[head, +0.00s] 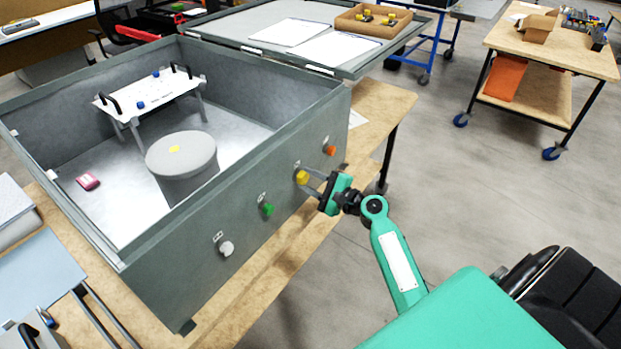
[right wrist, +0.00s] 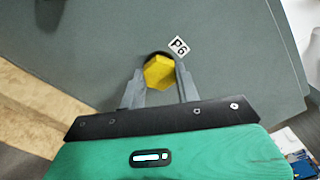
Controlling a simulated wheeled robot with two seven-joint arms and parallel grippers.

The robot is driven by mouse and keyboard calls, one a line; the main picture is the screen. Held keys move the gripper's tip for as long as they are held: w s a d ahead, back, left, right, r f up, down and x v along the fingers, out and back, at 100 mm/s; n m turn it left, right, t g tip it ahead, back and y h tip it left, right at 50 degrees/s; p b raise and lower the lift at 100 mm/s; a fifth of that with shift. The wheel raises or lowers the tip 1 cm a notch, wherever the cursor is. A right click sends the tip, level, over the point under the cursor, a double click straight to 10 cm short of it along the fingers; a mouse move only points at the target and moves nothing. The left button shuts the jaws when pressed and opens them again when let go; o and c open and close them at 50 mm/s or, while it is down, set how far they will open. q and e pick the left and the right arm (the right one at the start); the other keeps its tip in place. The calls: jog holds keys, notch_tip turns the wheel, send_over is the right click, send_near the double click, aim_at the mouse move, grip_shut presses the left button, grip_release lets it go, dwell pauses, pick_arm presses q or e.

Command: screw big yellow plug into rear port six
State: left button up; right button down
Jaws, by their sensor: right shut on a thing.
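The big yellow plug (head: 302,177) sits at a port in the outer wall of the grey analyser box (head: 190,275). In the right wrist view the yellow plug (right wrist: 159,73) has a faceted head, and a white label reading P6 (right wrist: 179,47) is beside it. My right gripper (head: 308,178) is shut on the plug, with its fingers (right wrist: 160,85) on either side of the head. How deep the plug sits in the port is hidden. My left gripper is not in view.
A green plug (head: 267,209), a white plug (head: 226,248) and an orange plug (head: 330,150) sit on the same wall. The open box holds a grey cylinder (head: 181,160) and a white stand (head: 150,92). A wooden table (head: 377,105) supports the box. Open floor lies to the right.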

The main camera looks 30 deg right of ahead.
jog(key=m+p, duration=0.7)
jog(key=shift+r, duration=0.25)
jog(key=m+p, duration=0.6)
jog(key=shift+m, duration=0.3)
jog(key=m+p, duration=0.4)
jog(key=shift+w+m, duration=0.1)
jog(key=shift+m, duration=0.3)
jog(key=shift+f+m+p, duration=0.2)
jog(key=shift+m+p, duration=0.2)
jog(key=shift+f, duration=0.1)
jog(key=shift+m+p, duration=0.4)
jog(key=m+p, duration=0.3)
jog(key=m, duration=0.1)
jog(key=shift+m, duration=0.7)
